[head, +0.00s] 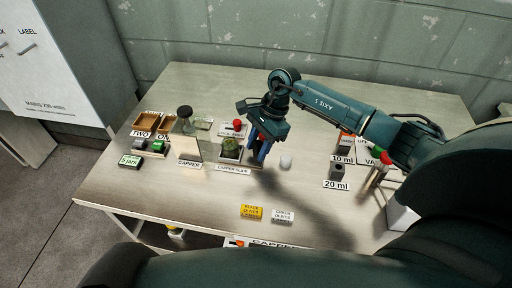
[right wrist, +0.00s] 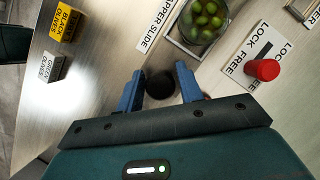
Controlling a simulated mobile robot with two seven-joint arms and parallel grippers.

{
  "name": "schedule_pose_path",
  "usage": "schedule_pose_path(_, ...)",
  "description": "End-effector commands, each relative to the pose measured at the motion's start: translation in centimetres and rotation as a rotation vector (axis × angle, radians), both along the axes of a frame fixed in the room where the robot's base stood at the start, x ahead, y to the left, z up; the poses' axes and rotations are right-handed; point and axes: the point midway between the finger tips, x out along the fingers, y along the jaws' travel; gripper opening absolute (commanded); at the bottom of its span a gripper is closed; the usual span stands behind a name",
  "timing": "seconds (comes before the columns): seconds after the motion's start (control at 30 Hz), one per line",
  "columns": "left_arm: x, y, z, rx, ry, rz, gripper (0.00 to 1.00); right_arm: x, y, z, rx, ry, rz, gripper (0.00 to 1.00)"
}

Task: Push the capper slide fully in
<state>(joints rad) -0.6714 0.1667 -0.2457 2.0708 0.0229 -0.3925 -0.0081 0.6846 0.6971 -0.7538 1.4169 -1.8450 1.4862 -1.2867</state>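The capper slide (head: 222,160) is a small tray to the right of the capper (head: 188,146), behind its "CAPPER SLIDE" label (head: 232,169). A glass jar of green olives (head: 231,146) stands in it; the jar also shows in the right wrist view (right wrist: 203,17). My right gripper (head: 257,156) points down just right of the slide. Its blue fingers are apart. In the right wrist view a dark round knob (right wrist: 160,84) shows between them; I cannot tell whether they touch it. My left gripper is not in view.
A red knob (head: 237,123) on the "LOCK FREE" plate (right wrist: 240,62) stands behind the slide. Yellow (head: 251,212) and white (head: 283,216) olive labels lie at the front. The table between is clear.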

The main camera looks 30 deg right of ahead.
Motion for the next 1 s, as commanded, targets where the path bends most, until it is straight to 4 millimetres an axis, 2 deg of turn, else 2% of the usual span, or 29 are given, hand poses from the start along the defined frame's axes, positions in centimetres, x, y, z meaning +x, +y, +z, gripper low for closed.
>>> schedule_pose_path(0.2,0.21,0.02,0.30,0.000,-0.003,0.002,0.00,-0.09,0.58,-1.35,0.000,0.000,0.001,0.36)
schedule_pose_path(0.47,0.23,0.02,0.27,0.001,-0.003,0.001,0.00,-0.09,0.58,-1.45,0.000,0.000,0.001,0.36)
schedule_pose_path(0.9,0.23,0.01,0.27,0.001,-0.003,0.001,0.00,-0.09,0.56,-1.40,0.000,-0.001,0.000,0.00)
schedule_pose_path(1.0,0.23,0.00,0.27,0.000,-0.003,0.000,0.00,-0.09,0.56,-1.39,0.000,-0.001,0.000,0.00)
